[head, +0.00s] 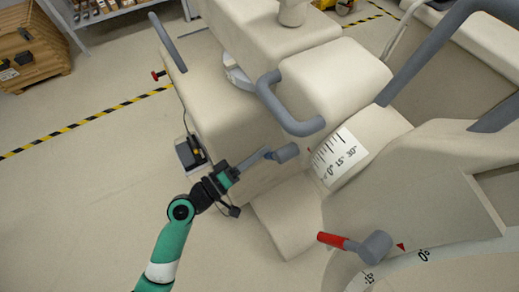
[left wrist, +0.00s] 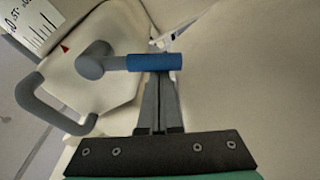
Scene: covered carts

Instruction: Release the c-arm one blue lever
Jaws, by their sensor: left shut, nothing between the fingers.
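The blue lever (left wrist: 152,62) shows in the left wrist view as a blue sleeve lying across the picture, joined at its left end to a round grey hub (left wrist: 97,60) on the cream c-arm body. In the head view the grey hub (head: 287,152) sits on the side of the c-arm, and the blue sleeve is hard to make out there. My left gripper (head: 264,154) reaches up to it from the lower left. In the left wrist view its fingers (left wrist: 159,78) are shut together and empty, with the tips at the blue sleeve; I cannot tell whether they touch it.
A red-handled lever (head: 333,240) with a grey hub is at the lower right. Grey handrails (head: 283,108) stick out from the c-arm body. A small black device (head: 190,152) is beside my left arm. Open floor (head: 80,190) lies to the left.

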